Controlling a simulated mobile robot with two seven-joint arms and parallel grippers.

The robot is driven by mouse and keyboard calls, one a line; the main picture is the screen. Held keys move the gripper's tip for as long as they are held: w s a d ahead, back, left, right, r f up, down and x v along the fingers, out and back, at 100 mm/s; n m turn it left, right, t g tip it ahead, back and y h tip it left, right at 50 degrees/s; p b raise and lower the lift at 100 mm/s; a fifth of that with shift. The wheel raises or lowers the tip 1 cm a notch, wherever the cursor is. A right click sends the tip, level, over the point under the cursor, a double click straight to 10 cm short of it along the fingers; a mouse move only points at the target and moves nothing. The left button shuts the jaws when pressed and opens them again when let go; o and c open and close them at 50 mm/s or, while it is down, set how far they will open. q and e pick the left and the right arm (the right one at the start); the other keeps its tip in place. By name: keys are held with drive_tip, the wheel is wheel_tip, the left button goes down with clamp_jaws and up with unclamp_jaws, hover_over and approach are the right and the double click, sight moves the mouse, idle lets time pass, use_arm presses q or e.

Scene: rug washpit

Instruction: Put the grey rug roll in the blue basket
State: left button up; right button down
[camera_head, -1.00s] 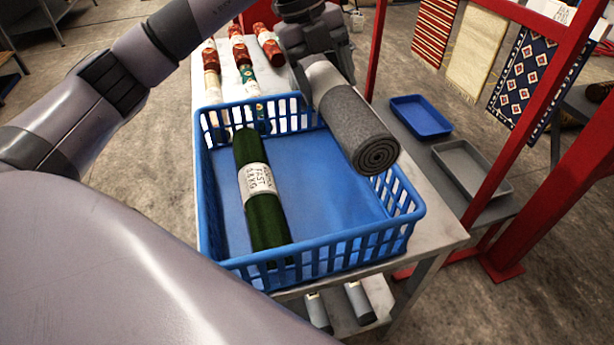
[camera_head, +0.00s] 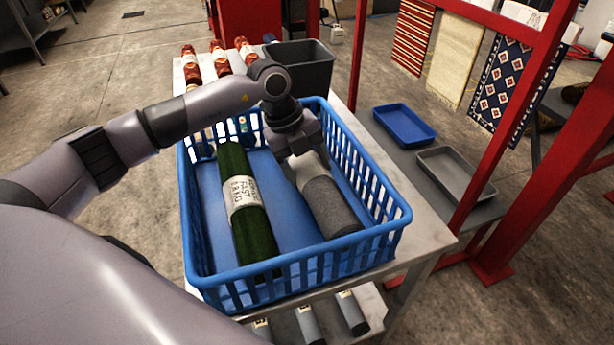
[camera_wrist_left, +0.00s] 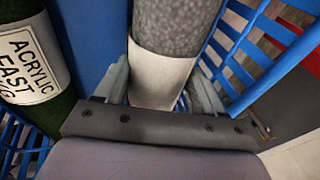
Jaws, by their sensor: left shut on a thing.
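The grey rug roll (camera_head: 329,205) with a pale band is inside the blue basket (camera_head: 290,272), on the right side. My left gripper (camera_head: 306,160) reaches down into the basket and is shut on the roll at its pale band. In the left wrist view the fingers (camera_wrist_left: 160,92) stand on either side of the band of the grey roll (camera_wrist_left: 172,28). Whether the roll touches the basket floor I cannot tell. A green rug roll (camera_head: 247,205) with a white label lies beside it on the left. My right gripper is not in view.
The basket stands on a metal table (camera_head: 425,238). Behind it are several red-patterned rolls (camera_head: 221,60) and a dark grey bin (camera_head: 300,65). A blue tray (camera_head: 403,123) and a grey tray (camera_head: 455,172) sit to the right, by a red frame (camera_head: 500,130).

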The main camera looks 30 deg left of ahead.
use_arm(q)
wheel_tip(320, 180, down, 3)
drive_tip(key=o, duration=1.5)
drive_tip(key=shift+o, duration=0.2)
drive_tip(key=v, duration=1.2)
drive_tip(key=shift+s+r, duration=0.1)
